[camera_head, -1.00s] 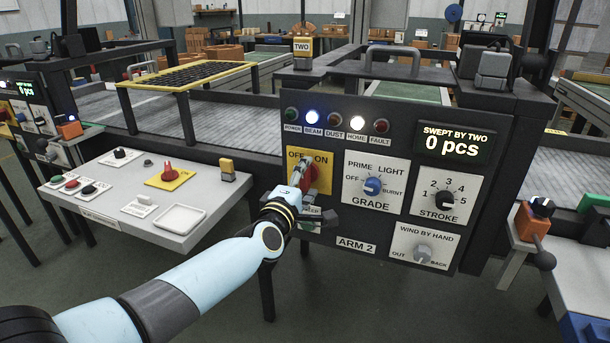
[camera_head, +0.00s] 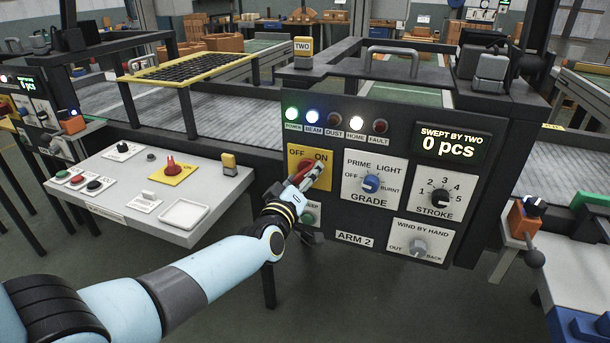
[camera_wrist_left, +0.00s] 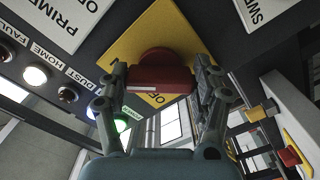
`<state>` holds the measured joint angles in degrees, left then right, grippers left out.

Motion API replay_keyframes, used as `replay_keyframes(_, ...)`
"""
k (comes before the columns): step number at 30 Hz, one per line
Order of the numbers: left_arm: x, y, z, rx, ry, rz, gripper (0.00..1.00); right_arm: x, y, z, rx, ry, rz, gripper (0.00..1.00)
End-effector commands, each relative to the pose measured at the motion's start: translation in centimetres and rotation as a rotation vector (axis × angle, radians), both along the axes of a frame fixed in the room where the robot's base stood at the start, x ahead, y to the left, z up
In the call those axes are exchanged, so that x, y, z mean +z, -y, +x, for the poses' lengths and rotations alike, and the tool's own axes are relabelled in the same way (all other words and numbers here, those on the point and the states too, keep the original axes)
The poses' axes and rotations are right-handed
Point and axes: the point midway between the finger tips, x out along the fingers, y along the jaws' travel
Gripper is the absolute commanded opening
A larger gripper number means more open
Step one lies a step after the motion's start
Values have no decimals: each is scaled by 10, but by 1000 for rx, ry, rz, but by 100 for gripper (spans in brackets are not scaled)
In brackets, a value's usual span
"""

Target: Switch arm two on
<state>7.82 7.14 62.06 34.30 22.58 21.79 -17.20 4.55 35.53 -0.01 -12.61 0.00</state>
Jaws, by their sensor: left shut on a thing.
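The arm two panel (camera_head: 340,239) carries a yellow OFF/ON plate (camera_head: 294,154) with a red rotary switch (camera_head: 304,179). My left gripper (camera_head: 314,173) is shut on the red switch, whose handle leans toward ON in the head view. In the left wrist view the red switch (camera_wrist_left: 160,78) sits between the two fingers, over the yellow plate (camera_wrist_left: 135,42). The green POWER lamp (camera_head: 292,114), the blue BEAM lamp (camera_head: 313,116) and the white HOME lamp (camera_head: 357,123) are lit. The DUST and FAULT lamps are dark. The display (camera_head: 451,144) reads 0 pcs. My right gripper is not in view.
The GRADE knob (camera_head: 371,184), STROKE knob (camera_head: 440,197) and WIND BY HAND knob (camera_head: 418,246) are right of the switch. A green button (camera_head: 308,219) lies below it, partly hidden by my gripper. A grey side desk (camera_head: 120,189) with other controls stands left.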

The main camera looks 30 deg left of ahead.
Motion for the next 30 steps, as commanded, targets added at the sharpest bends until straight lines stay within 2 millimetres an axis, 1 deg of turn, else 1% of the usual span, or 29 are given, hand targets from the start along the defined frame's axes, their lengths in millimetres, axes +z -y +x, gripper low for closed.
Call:
replay_keyframes(1,-4,1,-2,-1,-12,10,33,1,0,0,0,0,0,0)
replay_keyframes(19,-5,1,-2,-1,-22,45,33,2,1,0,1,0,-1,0)
replay_keyframes(20,-5,1,-2,-1,-22,45,69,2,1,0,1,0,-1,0)
replay_keyframes(21,-5,1,-2,-2,-21,44,74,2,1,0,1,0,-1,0)
replay_keyframes(24,-4,0,-2,-1,-19,44,87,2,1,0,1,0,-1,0)
replay_keyframes(25,-3,0,-1,-1,-17,44,88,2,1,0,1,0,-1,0)
replay_keyframes(30,-2,0,-1,0,-15,44,88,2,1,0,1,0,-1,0)
